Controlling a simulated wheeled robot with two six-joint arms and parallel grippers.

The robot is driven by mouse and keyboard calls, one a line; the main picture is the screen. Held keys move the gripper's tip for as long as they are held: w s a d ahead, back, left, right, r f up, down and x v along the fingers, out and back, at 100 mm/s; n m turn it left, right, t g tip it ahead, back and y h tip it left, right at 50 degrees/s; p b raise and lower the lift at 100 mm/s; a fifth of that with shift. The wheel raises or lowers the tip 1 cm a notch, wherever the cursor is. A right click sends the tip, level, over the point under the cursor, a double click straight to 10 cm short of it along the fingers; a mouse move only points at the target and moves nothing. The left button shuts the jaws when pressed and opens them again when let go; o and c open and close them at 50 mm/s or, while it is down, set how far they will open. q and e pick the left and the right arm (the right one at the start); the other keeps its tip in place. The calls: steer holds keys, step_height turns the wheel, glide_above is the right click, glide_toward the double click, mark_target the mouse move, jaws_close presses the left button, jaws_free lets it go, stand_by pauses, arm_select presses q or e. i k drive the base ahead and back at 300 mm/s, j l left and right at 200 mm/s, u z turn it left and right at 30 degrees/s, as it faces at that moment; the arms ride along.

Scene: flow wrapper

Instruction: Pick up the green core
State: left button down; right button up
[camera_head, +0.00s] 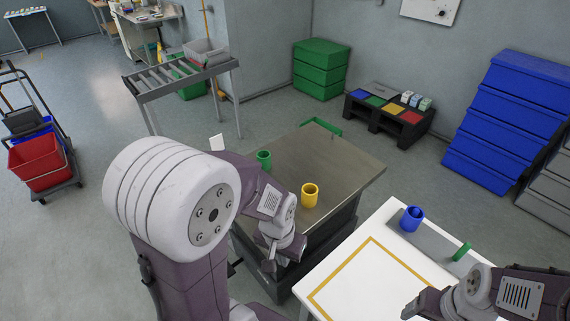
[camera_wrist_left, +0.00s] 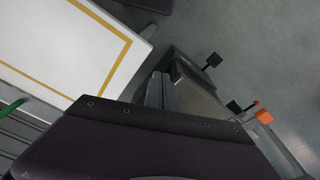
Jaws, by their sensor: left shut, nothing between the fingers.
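The green core (camera_head: 264,158), a short hollow cylinder, stands upright at the far left part of the metal-topped cart (camera_head: 345,172). A yellow core (camera_head: 310,194) stands nearer on the same top. My left gripper (camera_head: 268,262) hangs at the cart's near side, apart from the green core. In the left wrist view its fingers (camera_wrist_left: 162,92) are together with nothing between them, and no core shows there. My right gripper (camera_head: 412,308) is at the bottom right, over the white table; its jaw opening is unclear.
The white table (camera_head: 370,285) with a yellow outline stands right of the cart. A blue core (camera_head: 412,218) and a thin green part (camera_head: 461,251) are at its grey strip. Green bins (camera_head: 320,68), a black stand (camera_head: 385,115) and blue bins (camera_head: 510,120) stand behind.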

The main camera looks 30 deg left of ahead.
mark_target(264, 156)
steer(key=j+z, duration=0.15)
steer(key=j, duration=0.4)
steer(key=j+z, duration=0.15)
steer(key=j, duration=0.4)
steer(key=k+j+z, duration=0.1)
steer(key=j, duration=0.45)
steer(key=k+j+z, duration=0.15)
steer(key=j, duration=0.4)
steer(key=k+j+z, duration=0.15)
steer(key=j, duration=0.4)
steer(key=i+j, duration=0.05)
